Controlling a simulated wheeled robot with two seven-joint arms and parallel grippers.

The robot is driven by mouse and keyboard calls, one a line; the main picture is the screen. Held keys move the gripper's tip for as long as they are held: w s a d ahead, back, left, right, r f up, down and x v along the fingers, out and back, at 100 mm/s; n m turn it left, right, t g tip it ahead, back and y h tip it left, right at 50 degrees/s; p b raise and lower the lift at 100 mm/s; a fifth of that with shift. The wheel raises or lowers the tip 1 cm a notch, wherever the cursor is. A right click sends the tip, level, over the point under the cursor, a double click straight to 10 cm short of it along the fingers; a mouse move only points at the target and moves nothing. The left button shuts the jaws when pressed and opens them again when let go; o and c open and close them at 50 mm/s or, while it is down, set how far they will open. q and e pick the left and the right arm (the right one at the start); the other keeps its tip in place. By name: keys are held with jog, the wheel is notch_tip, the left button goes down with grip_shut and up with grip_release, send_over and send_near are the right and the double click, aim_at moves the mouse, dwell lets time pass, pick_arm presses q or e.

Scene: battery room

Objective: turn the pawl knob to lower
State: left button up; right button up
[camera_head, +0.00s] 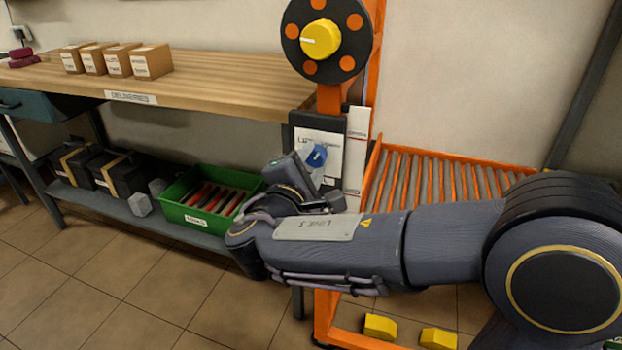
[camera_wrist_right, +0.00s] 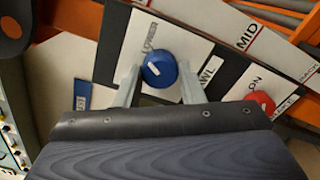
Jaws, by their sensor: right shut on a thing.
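The pawl knob (camera_wrist_right: 165,65) is blue and round with a short white mark on its face. It sits on a white label plate (camera_wrist_right: 185,38), where "LOWER" is printed above the knob and a partly hidden "PAWL" to its right. The white mark lies left of the knob's middle, slanting. My right gripper (camera_wrist_right: 160,80) is shut on the knob, one finger on each side. In the head view the blue knob (camera_head: 317,155) shows above my right gripper (camera_head: 312,180), which hides the lower panel. My left gripper is not in view.
A red knob (camera_wrist_right: 258,102) is close right of the fingers. A yellow handwheel knob (camera_head: 320,39) on a black disc is above. The orange roller conveyor (camera_head: 440,165) stands right. A bench (camera_head: 220,80) with boxes is left, a green crate (camera_head: 185,215) below it.

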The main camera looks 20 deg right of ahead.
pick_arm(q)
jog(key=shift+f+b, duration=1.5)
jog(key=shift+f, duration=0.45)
pick_arm(e)
jog(key=shift+f+m, duration=0.15)
jog(key=shift+m, duration=1.25)
jog(key=o, duration=1)
jog(key=shift+a, duration=0.1)
pick_arm(q)
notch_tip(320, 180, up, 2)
jog(key=shift+p, duration=1)
pick_arm(e)
jog(key=v, duration=0.7)
jog(key=shift+s+a, duration=0.2)
jog(key=shift+s, duration=0.15)
